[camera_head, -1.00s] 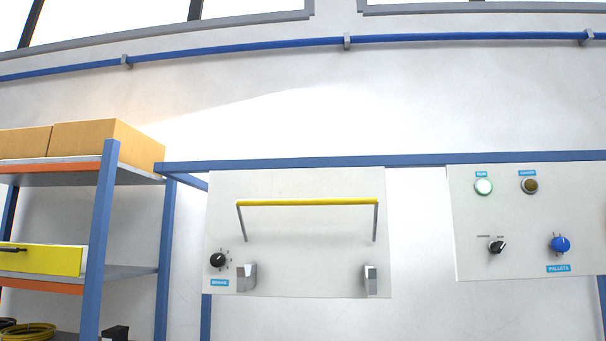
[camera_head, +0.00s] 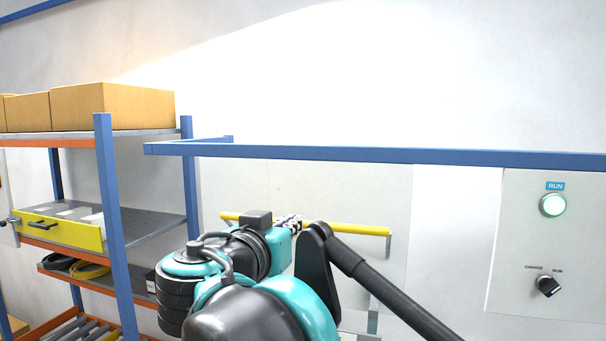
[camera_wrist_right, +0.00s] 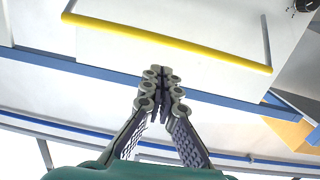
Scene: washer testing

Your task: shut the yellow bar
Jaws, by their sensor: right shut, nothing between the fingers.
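The yellow bar (camera_head: 345,229) is a long handle on metal arms in front of a pale panel (camera_head: 385,195). My right arm covers its middle and most of what lies below it. My right gripper (camera_head: 290,222) is at the bar's middle in the head view, with its fingertips partly hidden. In the right wrist view, the bar (camera_wrist_right: 165,40) crosses the picture with a metal arm at each end. There the right gripper (camera_wrist_right: 160,78) has its fingers together and empty, with the tips just short of the bar in the picture. Contact cannot be told. My left gripper is out of view.
A blue frame rail (camera_head: 400,155) runs above the panel. A shelf rack (camera_head: 118,215) with cardboard boxes (camera_head: 110,107) and a yellow drawer front (camera_head: 60,232) stands at left.

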